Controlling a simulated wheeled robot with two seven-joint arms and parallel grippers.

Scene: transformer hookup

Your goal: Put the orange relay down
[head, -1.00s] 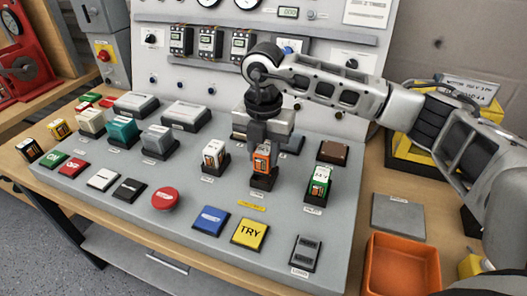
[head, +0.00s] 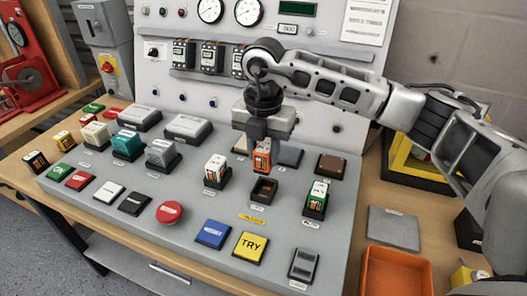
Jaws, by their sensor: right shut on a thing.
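The orange relay (head: 262,155) is a small orange block with a white label, held upright in my right gripper (head: 264,138). My right gripper is shut on it and points down. The relay hangs above and slightly behind a dark empty socket (head: 263,190) on the grey console (head: 180,222). It looks clear of the socket. A white relay (head: 216,168) sits in the socket to the left, and a green and white relay (head: 317,193) sits in the socket to the right. My left gripper is not in view.
A grey pad (head: 394,227) and an orange bin (head: 396,272) are on the wooden bench at right. The upright panel (head: 210,110) stands behind.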

